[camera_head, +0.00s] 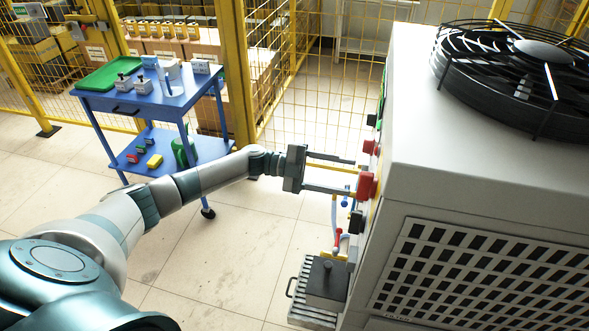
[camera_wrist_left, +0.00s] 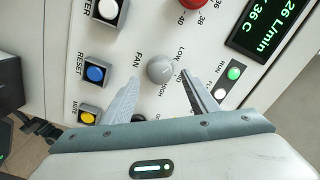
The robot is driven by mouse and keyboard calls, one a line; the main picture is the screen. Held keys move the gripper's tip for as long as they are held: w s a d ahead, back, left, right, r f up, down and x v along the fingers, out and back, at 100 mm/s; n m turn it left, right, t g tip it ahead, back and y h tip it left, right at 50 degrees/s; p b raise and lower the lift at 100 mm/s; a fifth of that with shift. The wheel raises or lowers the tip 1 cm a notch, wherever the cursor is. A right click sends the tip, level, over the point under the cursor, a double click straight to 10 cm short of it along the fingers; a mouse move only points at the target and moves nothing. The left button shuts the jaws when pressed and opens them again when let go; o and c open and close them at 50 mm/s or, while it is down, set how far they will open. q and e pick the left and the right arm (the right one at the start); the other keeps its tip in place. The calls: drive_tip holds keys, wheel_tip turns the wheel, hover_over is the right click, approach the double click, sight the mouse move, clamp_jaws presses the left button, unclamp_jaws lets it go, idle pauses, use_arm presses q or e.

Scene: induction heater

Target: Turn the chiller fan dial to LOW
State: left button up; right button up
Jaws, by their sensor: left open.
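The fan dial (camera_wrist_left: 160,68) is a round grey knob on the chiller's white panel, in the middle of the left wrist view. The word FAN is printed to its left, LOW to its upper right and HIGH just below it. I cannot tell which mark the dial points at. My left gripper (camera_head: 352,175) is open at the chiller's panel side in the head view. In the left wrist view its two fingers (camera_wrist_left: 160,94) are spread, one to each side below the dial, with no visible grip on it. The dial cannot be made out in the head view. My right gripper is not in view.
The chiller (camera_head: 480,185) is a large white cabinet with a black fan (camera_head: 530,60) on top. Blue (camera_wrist_left: 95,74) and yellow (camera_wrist_left: 88,116) buttons and a green lamp (camera_wrist_left: 233,73) lie near the fingers. A blue cart (camera_head: 150,100) stands at left, with clear floor between.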

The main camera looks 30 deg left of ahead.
use_arm(q)
drive_tip(key=b+v, duration=0.3)
drive_tip(key=v, duration=1)
drive_tip(key=shift+a, duration=0.35)
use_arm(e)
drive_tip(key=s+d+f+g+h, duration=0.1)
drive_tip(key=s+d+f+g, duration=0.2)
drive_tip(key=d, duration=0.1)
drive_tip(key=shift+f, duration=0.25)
use_arm(q)
drive_tip(key=shift+s, duration=0.1)
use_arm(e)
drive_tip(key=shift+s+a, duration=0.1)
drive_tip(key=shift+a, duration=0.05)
